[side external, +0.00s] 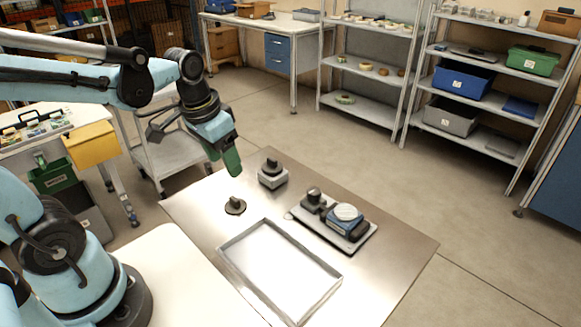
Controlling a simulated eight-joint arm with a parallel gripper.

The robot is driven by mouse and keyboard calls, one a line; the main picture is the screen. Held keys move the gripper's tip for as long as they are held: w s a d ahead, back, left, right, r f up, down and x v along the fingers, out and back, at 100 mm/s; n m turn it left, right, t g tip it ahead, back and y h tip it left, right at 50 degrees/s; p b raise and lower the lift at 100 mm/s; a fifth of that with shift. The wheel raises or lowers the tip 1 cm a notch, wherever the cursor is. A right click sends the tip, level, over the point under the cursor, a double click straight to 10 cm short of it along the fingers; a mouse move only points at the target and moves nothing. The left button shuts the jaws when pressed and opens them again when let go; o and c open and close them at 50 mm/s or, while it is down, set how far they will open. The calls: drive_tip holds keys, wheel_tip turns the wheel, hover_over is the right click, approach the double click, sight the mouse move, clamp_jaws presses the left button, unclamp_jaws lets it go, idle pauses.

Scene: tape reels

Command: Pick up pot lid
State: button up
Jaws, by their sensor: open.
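A small dark round piece with a raised knob (235,207) lies on the metal table, left of centre; it looks like the pot lid. My gripper (231,163) is above the table's back left part, pointing down, higher in the picture than the lid and apart from it. Its dark green fingers overlap from this side, and nothing is seen held between them. The metal table (400,250) bears the lid.
An empty shallow metal tray (230,262) lies in front of the lid. A grey block with a dark knob (272,177) stands behind it to the right. A smaller tray (310,226) holds a blue-and-black device (345,222) and a dark knobbed piece (313,197). The table's right side is clear.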

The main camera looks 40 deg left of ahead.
sight(234, 198)
drive_tip(key=shift+g, duration=0.6)
drive_tip(key=shift+w+a+f, duration=0.3)
drive_tip(key=shift+w+f, duration=0.05)
drive_tip(key=shift+f, duration=1.75)
drive_tip(key=shift+w+a+f, duration=0.25)
drive_tip(key=shift+w+f, duration=0.1)
drive_tip(key=shift+f, duration=1.75)
drive_tip(key=shift+w+a+f, duration=0.3)
drive_tip(key=shift+w+f, duration=0.05)
drive_tip(key=shift+f, duration=1.75)
drive_tip(key=c, duration=1.1)
